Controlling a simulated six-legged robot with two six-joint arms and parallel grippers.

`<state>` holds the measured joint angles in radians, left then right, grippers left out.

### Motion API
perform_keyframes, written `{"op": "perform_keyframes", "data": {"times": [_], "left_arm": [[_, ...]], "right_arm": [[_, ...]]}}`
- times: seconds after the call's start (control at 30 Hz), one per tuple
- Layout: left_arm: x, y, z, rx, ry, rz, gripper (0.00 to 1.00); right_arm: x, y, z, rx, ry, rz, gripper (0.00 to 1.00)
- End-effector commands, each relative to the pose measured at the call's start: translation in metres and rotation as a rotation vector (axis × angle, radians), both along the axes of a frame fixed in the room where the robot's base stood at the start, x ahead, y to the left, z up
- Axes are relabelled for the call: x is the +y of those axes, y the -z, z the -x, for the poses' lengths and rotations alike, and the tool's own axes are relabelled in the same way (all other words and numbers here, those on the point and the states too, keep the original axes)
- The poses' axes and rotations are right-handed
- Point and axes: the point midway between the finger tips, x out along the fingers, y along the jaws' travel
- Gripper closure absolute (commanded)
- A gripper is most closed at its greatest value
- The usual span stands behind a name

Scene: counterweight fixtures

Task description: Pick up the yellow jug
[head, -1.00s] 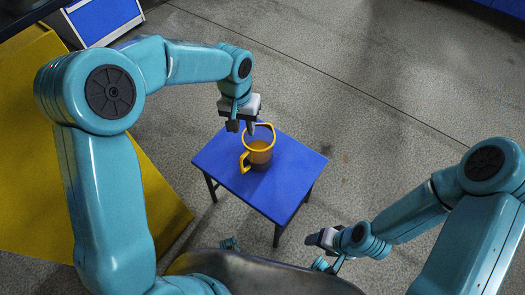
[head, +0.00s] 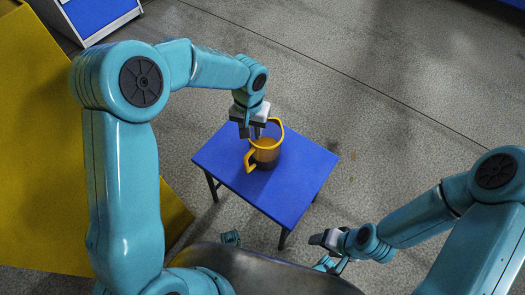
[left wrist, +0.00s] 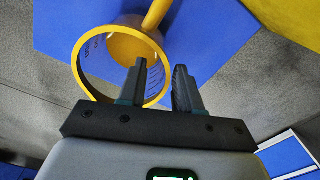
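The yellow jug (head: 265,154) stands upright on a small blue table (head: 308,168). Its handle points to the lower left in the head view. In the left wrist view the round yellow rim of the jug (left wrist: 81,68) and its open mouth show close up. My left gripper (head: 250,130) is at the jug's far rim, with its fingers apart. In the left wrist view one finger of the left gripper (left wrist: 160,82) overlaps the mouth and the other lies outside the rim; contact cannot be told. My right gripper (head: 314,240) is low, right of the table, its fingers unclear.
A yellow surface (head: 40,160) lies along the left. A blue and white cabinet (head: 95,15) stands at the top left. Grey floor (head: 400,130) is open to the right of the table.

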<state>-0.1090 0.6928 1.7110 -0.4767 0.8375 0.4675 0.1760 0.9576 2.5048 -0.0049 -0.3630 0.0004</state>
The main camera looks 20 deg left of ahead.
Motion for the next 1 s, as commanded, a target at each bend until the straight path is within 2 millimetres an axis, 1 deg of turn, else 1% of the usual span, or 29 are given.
{"op": "perform_keyframes", "data": {"times": [0.17, 0.3, 0.4, 0.63, 0.67, 0.7, 0.73, 1.0], "left_arm": [[0.002, 0.015, -0.002, 0.000, 0.000, 0.000, 0.66], [0.005, 0.040, -0.002, 0.002, 0.001, -0.001, 0.66], [0.005, 0.052, -0.003, 0.001, 0.001, 0.000, 0.66], [0.005, 0.053, -0.003, -0.001, 0.001, 0.000, 0.66], [0.005, 0.052, -0.003, -0.001, 0.001, 0.000, 0.76], [0.005, 0.052, -0.003, -0.001, 0.001, 0.000, 0.89], [0.005, 0.052, -0.003, -0.001, 0.001, 0.000, 0.99], [0.005, 0.052, -0.003, -0.001, 0.001, 0.000, 1.00]], "right_arm": [[0.000, 0.007, 0.000, 0.000, 0.000, 0.000, 0.33], [0.000, 0.016, 0.000, 0.000, 0.000, 0.000, 0.33], [0.000, 0.019, 0.000, 0.000, 0.000, 0.000, 0.33], [0.000, 0.018, 0.000, 0.000, 0.000, 0.000, 0.33], [0.000, 0.018, 0.000, 0.000, 0.000, 0.000, 0.33], [0.000, 0.018, 0.000, 0.000, 0.000, 0.000, 0.33], [0.000, 0.018, 0.000, 0.000, 0.000, 0.000, 0.33], [0.000, 0.018, 0.000, 0.000, 0.000, 0.000, 0.33]]}}
